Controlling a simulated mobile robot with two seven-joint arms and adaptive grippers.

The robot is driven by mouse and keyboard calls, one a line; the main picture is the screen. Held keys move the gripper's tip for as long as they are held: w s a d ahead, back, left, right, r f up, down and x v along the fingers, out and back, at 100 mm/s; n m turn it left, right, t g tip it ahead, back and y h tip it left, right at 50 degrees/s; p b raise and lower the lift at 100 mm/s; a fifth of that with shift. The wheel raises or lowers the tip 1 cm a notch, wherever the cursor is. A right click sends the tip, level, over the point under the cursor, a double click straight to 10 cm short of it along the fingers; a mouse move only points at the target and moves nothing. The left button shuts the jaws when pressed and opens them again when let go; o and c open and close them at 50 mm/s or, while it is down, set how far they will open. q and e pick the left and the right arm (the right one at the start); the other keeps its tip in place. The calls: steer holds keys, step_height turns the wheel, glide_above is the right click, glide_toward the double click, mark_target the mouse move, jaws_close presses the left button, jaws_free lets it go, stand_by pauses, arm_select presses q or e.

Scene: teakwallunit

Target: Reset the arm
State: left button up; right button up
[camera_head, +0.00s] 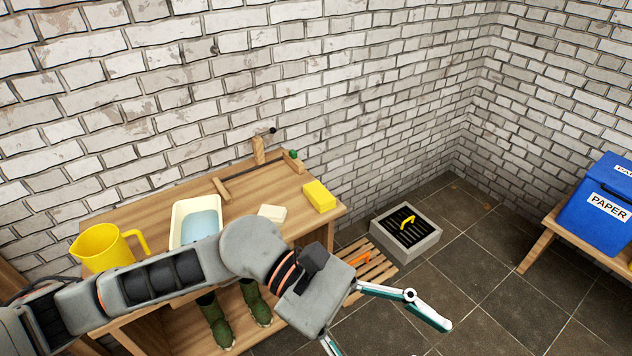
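My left arm (160,275) comes in from the left and stretches across the front of the wooden bench. Its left gripper (388,340) is beyond the bench's right end, above the dark tiled floor. The two fingers are spread wide apart with nothing visible between them. The lower finger is cut off by the bottom edge of the picture. My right gripper is not in view.
The wooden bench (150,213) holds a yellow jug (100,248), a white basin (180,215) and a yellow block (319,196). Green boots (217,322) stand below. A slatted rack (378,268), a grey drain box (422,240) and a blue paper bin (600,200) are rightward.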

arm_select(q)
steer(key=w+r+n+t+h, duration=0.8)
steer(key=w+n+h, duration=0.2)
steer(key=n, duration=0.7)
steer(key=w+a+f+n+t+y, duration=0.5)
steer(key=n+t, duration=0.3)
steer(key=n, duration=0.4)
steer(key=w+a+f+n+t+y, duration=0.3)
steer(key=w+a+f+n+t, duration=0.4)
steer(key=n, duration=0.4)
steer(key=a+f+n+t+y, duration=0.1)
steer(key=a+f+n+y, duration=0.35)
steer(key=f, duration=0.25)
steer(key=a+f+n+y, duration=0.3)
steer(key=a+f+n, duration=0.1)
steer(key=f+n, duration=0.25)
steer(key=s+a+f+n+g+y, duration=0.2)
steer(key=s+a+f+n, duration=0.2)
steer(key=f, duration=0.5)
steer(key=s+a+f+n+g+y+p, duration=0.1)
steer(key=s+a+f+n+g+y, duration=0.1)
steer(key=s+a+f, duration=0.5)
step_height(320, 180, down, 3)
steer(key=shift+s+r+n+g+y, duration=0.2)
steer(key=shift+s+n+g+y, duration=0.3)
steer(key=shift+s+n, duration=0.7)
